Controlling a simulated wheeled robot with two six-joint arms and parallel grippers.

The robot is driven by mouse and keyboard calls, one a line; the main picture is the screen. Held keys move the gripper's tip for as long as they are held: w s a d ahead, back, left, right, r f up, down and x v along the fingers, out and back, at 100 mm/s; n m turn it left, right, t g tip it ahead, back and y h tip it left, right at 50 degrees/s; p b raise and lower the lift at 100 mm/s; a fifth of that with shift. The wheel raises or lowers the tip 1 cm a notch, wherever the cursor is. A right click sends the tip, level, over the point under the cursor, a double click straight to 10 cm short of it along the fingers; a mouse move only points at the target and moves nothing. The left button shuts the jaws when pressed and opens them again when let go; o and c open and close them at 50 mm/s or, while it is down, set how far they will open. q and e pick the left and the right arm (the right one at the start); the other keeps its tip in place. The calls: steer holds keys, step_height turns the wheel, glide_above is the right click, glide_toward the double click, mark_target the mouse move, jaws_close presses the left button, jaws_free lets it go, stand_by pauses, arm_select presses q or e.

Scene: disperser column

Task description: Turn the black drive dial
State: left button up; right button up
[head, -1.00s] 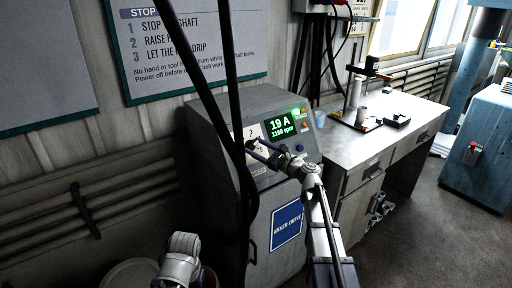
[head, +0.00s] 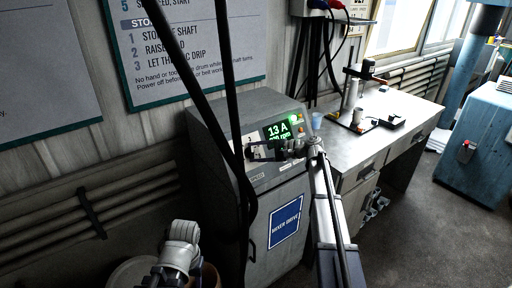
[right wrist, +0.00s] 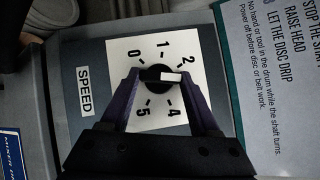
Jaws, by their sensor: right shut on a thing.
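In the right wrist view, the black drive dial (right wrist: 153,85) sits on a white scale plate (right wrist: 118,56) with numbers around it. Its white pointer points right in the picture, just below the 2; the 3 is hidden behind a finger. My right gripper (right wrist: 160,82) has a purple finger on each side of the dial and is shut on it. In the head view the right gripper (head: 258,152) is at the front panel of the grey cabinet (head: 240,112) and covers the dial. Part of my left arm shows at the bottom edge, without visible fingers.
The green display (head: 279,130) reads 13 A; its lower line is partly covered by my arm. Black hanging cables (head: 232,90) pass in front of the cabinet's left part. A workbench (head: 345,150) stands to the right, and a blue machine (head: 482,135) beyond it.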

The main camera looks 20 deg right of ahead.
steer(key=n+p, duration=0.1)
steer(key=n+g+h+p, duration=0.1)
steer(key=r+n+g+p, duration=0.1)
steer(key=n+p, duration=0.1)
steer(key=shift+w+h, duration=0.25)
steer(key=shift+h, duration=0.05)
steer(key=shift+a+f+n+g+h+p, duration=0.1)
steer(key=shift+n+g+h+p, duration=0.6)
steer(key=shift+n+p, duration=0.75)
steer(key=o, duration=1.4)
steer(key=shift+f, duration=0.1)
steer(key=shift+c, duration=0.2)
steer(key=shift+s, duration=0.1)
